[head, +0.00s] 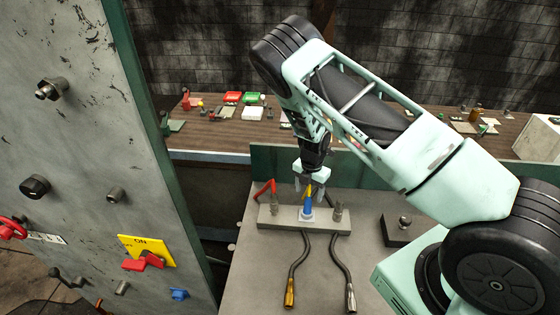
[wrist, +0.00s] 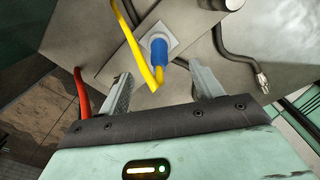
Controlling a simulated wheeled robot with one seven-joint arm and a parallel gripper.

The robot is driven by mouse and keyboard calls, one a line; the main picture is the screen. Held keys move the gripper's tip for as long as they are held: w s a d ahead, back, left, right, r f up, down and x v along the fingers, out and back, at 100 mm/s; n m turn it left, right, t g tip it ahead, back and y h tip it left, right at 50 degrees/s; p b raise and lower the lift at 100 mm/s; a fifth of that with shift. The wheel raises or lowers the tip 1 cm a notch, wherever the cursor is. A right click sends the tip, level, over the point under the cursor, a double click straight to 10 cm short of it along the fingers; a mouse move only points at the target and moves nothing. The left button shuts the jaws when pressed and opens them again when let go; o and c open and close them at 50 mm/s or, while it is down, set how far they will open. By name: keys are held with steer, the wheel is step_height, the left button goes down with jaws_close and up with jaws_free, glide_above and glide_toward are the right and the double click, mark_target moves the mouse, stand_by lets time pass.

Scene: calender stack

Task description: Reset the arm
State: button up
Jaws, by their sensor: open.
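My gripper (head: 309,186) is above a grey block with fittings (head: 275,218) on the work surface. In the wrist view, my gripper (wrist: 163,82) is open, with its two fingers apart. A blue connector (head: 307,210) stands on the block's middle; it also shows beyond the fingertips in the wrist view (wrist: 158,52). A yellow hose (wrist: 134,42) curves to an end near the blue connector, between the fingers in the picture. I cannot tell whether the fingers touch it. A red hose (head: 264,187) is on the block's left side.
Two dark hoses with a brass end (head: 290,294) and a steel end (head: 350,298) hang in front of the block. A grey panel (head: 90,120) with a yellow switch plate (head: 158,249) stands at left. A cluttered wooden bench (head: 200,142) runs behind. A dark box (head: 400,232) sits at right.

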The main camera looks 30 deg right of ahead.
step_height(320, 180, up, 20)
steer(key=w+a+m+t+h, duration=0.15)
steer(key=m+t, duration=0.35)
steer(key=m, duration=0.8)
steer(key=s+a+r+m+g+y, duration=0.1)
steer(key=s+a+r+m, duration=0.3)
steer(key=s, duration=0.5)
steer(key=s+a+r+m+g, duration=0.1)
steer(key=s+a+r+m, duration=0.1)
steer(key=s+r+m, duration=0.6)
steer(key=s+a+f+n+g+b, duration=0.1)
steer(key=s+a+f+n+b, duration=0.3)
steer(key=s+a+f+b, duration=0.3)
steer(key=s+a+f+n+g+b, duration=0.1)
steer(key=s+a+f+n+b, duration=0.4)
steer(key=s+a+f+b, duration=0.3)
steer(key=a+f+y+b, duration=0.1)
steer(key=a+f+b, duration=0.2)
steer(key=f+b, duration=0.2)
steer(key=shift+a+n+g+b, duration=0.3)
steer(key=shift+a+g+b, duration=0.05)
steer(key=shift+g+b, duration=0.05)
